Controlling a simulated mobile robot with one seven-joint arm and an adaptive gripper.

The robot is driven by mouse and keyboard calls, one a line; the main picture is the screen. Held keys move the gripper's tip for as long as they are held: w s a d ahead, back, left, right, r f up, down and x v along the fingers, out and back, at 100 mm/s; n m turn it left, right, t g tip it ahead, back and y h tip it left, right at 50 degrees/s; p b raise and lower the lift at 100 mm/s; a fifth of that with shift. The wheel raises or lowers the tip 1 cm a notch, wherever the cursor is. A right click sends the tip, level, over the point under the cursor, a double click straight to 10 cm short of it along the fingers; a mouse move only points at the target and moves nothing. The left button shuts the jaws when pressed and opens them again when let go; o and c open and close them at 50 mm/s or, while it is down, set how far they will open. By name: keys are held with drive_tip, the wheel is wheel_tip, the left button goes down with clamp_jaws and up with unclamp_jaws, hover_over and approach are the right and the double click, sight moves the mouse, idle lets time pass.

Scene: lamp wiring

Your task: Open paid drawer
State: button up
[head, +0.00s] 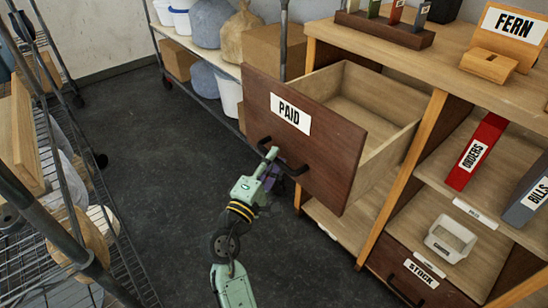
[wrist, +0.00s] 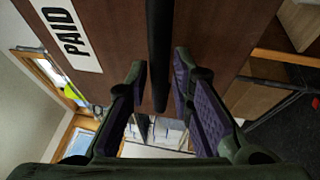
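The drawer labelled PAID (head: 312,140) stands well out of the wooden desk unit, and the part of its inside that I see is empty. Its dark bar handle (head: 294,171) is on the brown front. My gripper (head: 272,158) is at this handle in the head view, low on the drawer front. In the wrist view the handle (wrist: 159,45) runs between the two purple-padded fingers of my gripper (wrist: 160,66), with a gap on each side. The fingers are apart and do not appear to grip it. The PAID label (wrist: 68,38) shows beside them.
A closed drawer labelled STOCK (head: 418,272) is lower right. Red ORDERS (head: 476,152) and grey BILLS (head: 528,190) binders stand on the shelf. A wire rack (head: 75,180) is at left, a shelf with bags (head: 230,30) behind. The dark floor (head: 150,170) between is clear.

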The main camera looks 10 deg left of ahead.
drive_tip(key=v, duration=0.6)
drive_tip(key=shift+s, duration=0.2)
drive_tip(key=shift+a, duration=0.1)
